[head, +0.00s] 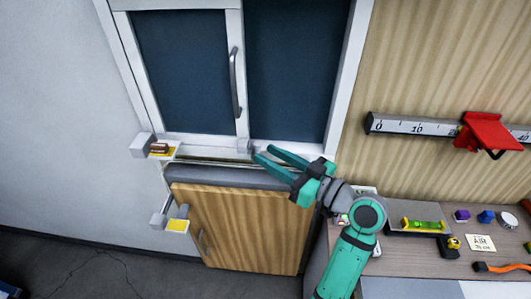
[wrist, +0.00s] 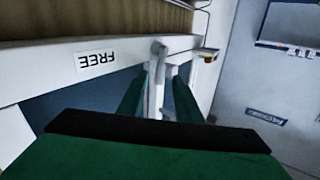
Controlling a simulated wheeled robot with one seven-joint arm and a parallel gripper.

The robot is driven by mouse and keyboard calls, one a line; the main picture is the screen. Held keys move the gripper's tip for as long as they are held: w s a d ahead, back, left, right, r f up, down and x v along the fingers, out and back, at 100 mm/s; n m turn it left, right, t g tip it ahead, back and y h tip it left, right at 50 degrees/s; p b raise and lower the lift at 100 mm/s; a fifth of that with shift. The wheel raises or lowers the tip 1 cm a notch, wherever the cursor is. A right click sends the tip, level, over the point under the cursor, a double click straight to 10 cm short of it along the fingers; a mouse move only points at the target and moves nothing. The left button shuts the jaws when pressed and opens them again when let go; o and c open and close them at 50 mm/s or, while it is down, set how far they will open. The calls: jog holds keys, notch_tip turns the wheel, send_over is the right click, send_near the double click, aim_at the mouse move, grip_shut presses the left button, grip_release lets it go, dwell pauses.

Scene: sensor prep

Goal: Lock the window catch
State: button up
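The window (head: 185,70) has a white frame, dark panes and a vertical grey handle (head: 235,82). A small grey block, which looks like the window catch (head: 244,146), sits at the bottom of the middle upright. In the wrist view a grey rounded piece (wrist: 158,48) stands on the white rail beside a label reading FREE (wrist: 96,61), seen upside down. My green gripper (head: 265,153) is open, its tips just right of the block. In the wrist view my fingers (wrist: 158,80) stand either side of a pale upright bar; contact cannot be told.
A wooden cabinet door (head: 245,228) is below the window. Grey brackets with yellow pads (head: 176,225) project at the left. At the right, a bench (head: 400,262) holds a level (head: 422,225) and small coloured parts, under a wall ruler (head: 412,126) with a red clamp (head: 488,132).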

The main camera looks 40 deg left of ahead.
aim_at(256, 151)
jog(key=shift+a, duration=1.1)
grip_shut()
jog(key=shift+r, duration=0.1)
jog(key=shift+a+n+h, duration=0.15)
jog(key=shift+n+h, duration=0.15)
jog(key=shift+h, duration=0.1)
grip_release()
